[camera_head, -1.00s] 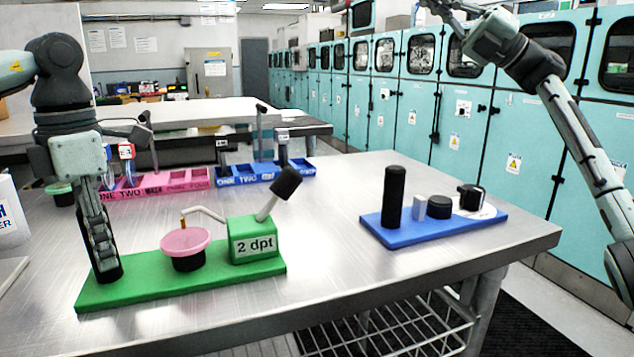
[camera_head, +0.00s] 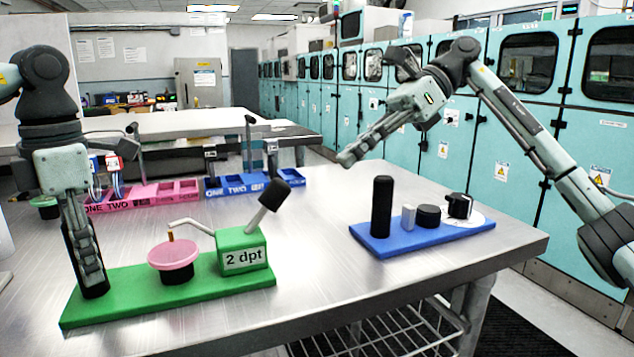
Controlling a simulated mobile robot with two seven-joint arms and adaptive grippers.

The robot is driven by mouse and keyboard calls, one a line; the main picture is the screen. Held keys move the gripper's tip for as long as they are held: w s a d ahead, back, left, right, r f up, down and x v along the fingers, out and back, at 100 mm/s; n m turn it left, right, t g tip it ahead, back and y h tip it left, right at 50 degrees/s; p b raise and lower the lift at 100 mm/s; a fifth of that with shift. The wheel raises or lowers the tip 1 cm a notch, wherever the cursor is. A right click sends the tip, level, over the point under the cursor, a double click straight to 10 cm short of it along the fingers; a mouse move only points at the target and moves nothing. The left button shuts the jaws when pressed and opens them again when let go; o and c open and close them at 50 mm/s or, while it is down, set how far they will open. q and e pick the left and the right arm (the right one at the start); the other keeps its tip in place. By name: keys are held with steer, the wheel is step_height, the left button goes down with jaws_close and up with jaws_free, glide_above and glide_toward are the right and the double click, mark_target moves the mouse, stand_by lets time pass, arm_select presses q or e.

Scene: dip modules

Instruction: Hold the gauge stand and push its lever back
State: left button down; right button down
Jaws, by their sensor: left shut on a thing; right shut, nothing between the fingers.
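The gauge stand has a green base (camera_head: 130,305) on the near left of the metal table. Its green box (camera_head: 242,252) is marked "2 dpt" and carries a lever with a black knob (camera_head: 274,194), leaning up to the right. A pink disc (camera_head: 174,254) on a black foot stands beside the box, below a bent grey arm. My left gripper (camera_head: 97,286) points down and is shut on the black post (camera_head: 78,262) at the base's left end, hiding part of it. My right gripper (camera_head: 347,158) is shut and empty, in the air right of the lever and above the table.
A blue base (camera_head: 400,240) with a tall black post (camera_head: 381,206) and smaller parts stands on the right. Pink bins (camera_head: 150,196) and blue bins (camera_head: 240,186) line the back. Bare table lies between the two bases.

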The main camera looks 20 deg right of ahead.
glide_toward(265, 209)
steer(key=f, duration=0.1)
steer(key=a+f, duration=0.1)
steer(key=f, duration=0.2)
steer(key=shift+w+a+f, duration=0.2)
steer(key=shift+a+f, duration=0.05)
steer(key=shift+a, duration=0.1)
